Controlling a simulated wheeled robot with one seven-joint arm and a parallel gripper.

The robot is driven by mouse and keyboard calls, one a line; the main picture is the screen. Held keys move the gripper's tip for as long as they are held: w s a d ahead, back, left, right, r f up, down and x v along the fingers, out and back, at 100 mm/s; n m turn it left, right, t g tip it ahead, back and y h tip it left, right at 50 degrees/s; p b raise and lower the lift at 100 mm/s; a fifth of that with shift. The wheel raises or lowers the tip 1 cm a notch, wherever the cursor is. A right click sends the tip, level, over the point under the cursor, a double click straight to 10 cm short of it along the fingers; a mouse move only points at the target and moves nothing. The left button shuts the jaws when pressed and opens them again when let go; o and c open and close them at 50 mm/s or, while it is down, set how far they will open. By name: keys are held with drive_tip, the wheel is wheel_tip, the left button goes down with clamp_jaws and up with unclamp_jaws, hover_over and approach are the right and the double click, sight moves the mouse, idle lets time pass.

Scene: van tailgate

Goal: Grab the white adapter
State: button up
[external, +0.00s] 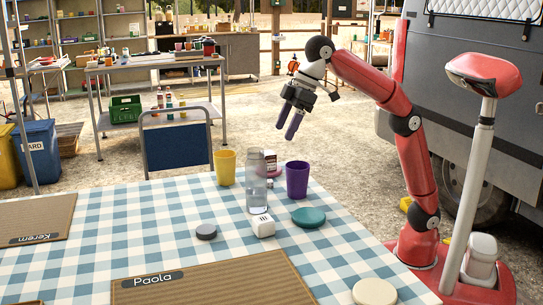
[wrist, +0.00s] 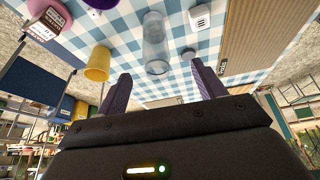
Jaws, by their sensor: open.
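The white adapter (external: 262,225) is a small block with dark slots on its face. It sits on the checkered tablecloth in front of the clear bottle, and it also shows at the top of the wrist view (wrist: 200,17). My gripper (external: 285,135) is up in the air beyond the table items, well apart from the adapter. Its purple fingers are spread open with nothing between them, and they also show in the wrist view (wrist: 160,90).
Near the adapter stand a clear bottle (external: 257,183), a purple cup (external: 297,179), a yellow cup (external: 226,167), a teal disc (external: 308,217) and a dark grey disc (external: 206,231). A brown placemat (external: 215,283) lies in front. Bare checkered cloth (external: 130,226) is free at the left.

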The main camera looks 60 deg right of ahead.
drive_tip(key=s+a+f+n+g, duration=0.15)
drive_tip(key=a+f, duration=0.25)
drive_tip(key=a, duration=0.8)
hover_over(264, 219)
drive_tip(key=s+d, duration=0.2)
wheel_tip(264, 219, down, 11)
drive_tip(key=shift+n+t, duration=0.25)
drive_tip(key=x, duration=0.7)
drive_tip(key=shift+w+a+r, duration=0.1)
drive_tip(key=shift+w, duration=0.1)
drive_tip(key=c, duration=1.1)
